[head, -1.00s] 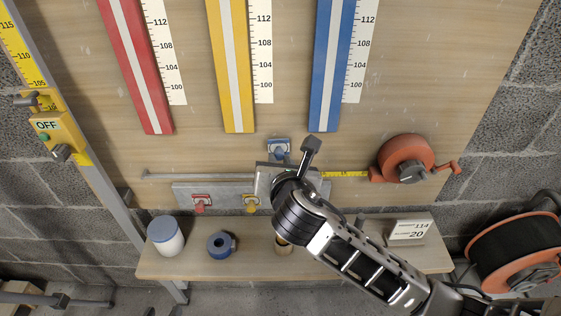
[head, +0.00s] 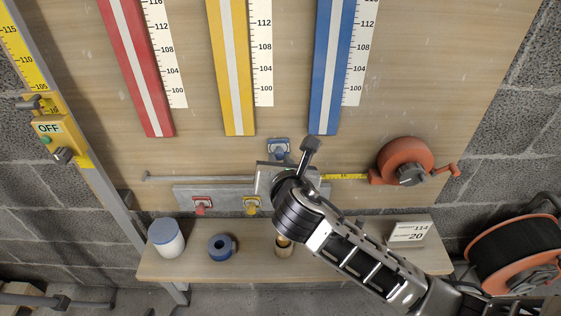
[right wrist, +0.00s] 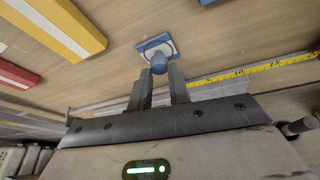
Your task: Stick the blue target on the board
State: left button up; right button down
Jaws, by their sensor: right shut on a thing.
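The blue target (head: 279,146) is a small blue square plate with a pale face and a blue knob. It is in front of the board (head: 300,158), just below the lower end of the blue strip (head: 325,118). My right gripper (right wrist: 161,75) is shut on its knob, which shows between the fingertips in the right wrist view (right wrist: 158,58). In the head view my right wrist hides part of the grip. I cannot tell whether the target's back touches the board. My left gripper is not in view.
Red (head: 201,203) and yellow (head: 251,204) targets sit on a grey holder. An orange tape reel (head: 404,158) with its yellow tape drawn out is at the right. The shelf (head: 330,268) carries a white jar (head: 165,238), blue tape roll (head: 221,247) and card (head: 410,232).

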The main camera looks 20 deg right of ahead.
jog(key=c, duration=0.7)
grip_release()
jog(key=shift+c, duration=0.2)
jog(key=s+a+p, duration=0.2)
jog(key=s+p, duration=0.3)
jog(key=s, duration=0.3)
jog(key=shift+s+a, duration=0.25)
jog(key=shift+s, duration=0.05)
jog(key=shift+f, duration=0.1)
dwell(0.5)
